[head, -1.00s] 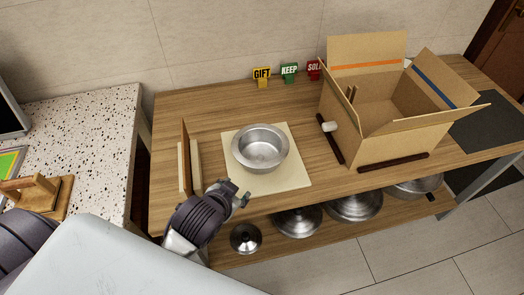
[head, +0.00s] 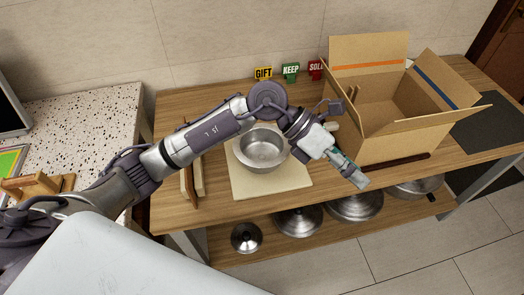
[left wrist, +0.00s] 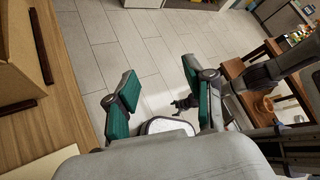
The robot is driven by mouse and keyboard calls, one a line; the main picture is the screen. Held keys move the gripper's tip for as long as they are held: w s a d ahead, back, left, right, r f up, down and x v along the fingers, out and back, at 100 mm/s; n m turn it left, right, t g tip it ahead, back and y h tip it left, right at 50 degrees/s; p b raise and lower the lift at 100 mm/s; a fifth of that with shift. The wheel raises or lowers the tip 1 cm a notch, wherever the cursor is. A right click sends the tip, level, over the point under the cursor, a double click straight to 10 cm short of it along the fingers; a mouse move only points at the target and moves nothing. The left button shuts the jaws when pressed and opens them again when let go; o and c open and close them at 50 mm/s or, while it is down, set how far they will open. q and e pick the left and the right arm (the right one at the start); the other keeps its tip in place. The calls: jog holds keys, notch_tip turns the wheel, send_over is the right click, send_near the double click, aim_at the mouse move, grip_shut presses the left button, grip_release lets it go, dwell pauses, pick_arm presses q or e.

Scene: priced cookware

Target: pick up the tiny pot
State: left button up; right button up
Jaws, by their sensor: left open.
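A steel pot (head: 262,150) stands open on a pale square board (head: 245,186) on the wooden table in the head view. On the lower shelf stands a row of lidded steel cookware, the smallest piece (head: 246,238) at the left end. I cannot tell for certain which one is the tiny pot. My left arm reaches across the table, partly over the board. My left gripper (head: 352,178) is open and empty, right of the pot, near the table's front edge. In the left wrist view its green-padded fingers (left wrist: 158,78) are spread over bare floor.
An open cardboard box (head: 385,120) stands on the right of the table (head: 215,105). GIFT (head: 264,73), KEEP (head: 291,71) and SOLD signs stand at the back. A wooden upright (head: 187,178) is at the left. The floor in front (head: 400,235) is clear.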

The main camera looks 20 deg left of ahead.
pick_arm(q)
jog(key=w+a+f+t+y, duration=0.1)
jog(key=w+a+f+y, duration=0.1)
jog(key=a+y, duration=0.25)
jog(key=w+a+f+y, duration=0.3)
jog(key=a, duration=0.3)
jog(key=y, duration=0.5)
send_over(268, 163)
jog(key=shift+t+h, duration=0.25)
jog(key=shift+t, duration=0.05)
jog(key=f+p, duration=0.1)
jog(key=f, duration=0.6)
jog(key=shift+s+a+p, duration=0.1)
jog(key=shift+a+p, duration=0.1)
jog(key=shift+p, duration=0.15)
jog(key=f+p, duration=0.1)
jog(key=f, duration=0.1)
jog(key=f+p, duration=0.1)
jog(key=f, duration=0.1)
jog(key=shift+d+f, duration=0.2)
jog(key=shift+f, duration=0.5)
grip_shut()
